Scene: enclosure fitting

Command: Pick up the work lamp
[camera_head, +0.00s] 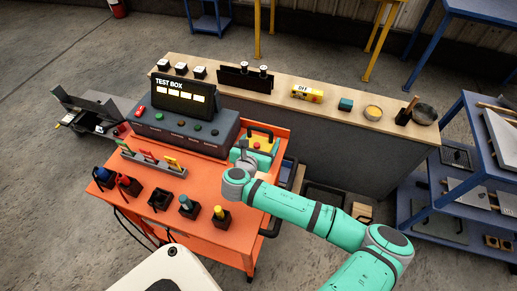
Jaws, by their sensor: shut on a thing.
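A yellow block with a red top and a dark handle-like frame (264,137) is at the back right corner of the orange cart; it looks like the work lamp, though its shape is small and partly covered. My gripper (244,157) is just in front of it, at the cart's right side, shut on it. The fingers and the exact grip are mostly hidden by my wrist. I cannot tell whether the lamp is touching the cart top or held above it.
The orange cart (205,238) carries a dark test box (182,131), a rack with coloured pieces (152,160) and several small holders along its front. Behind it is a long wooden-topped bench (335,109) with small parts. A blue shelf (460,208) stands at right.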

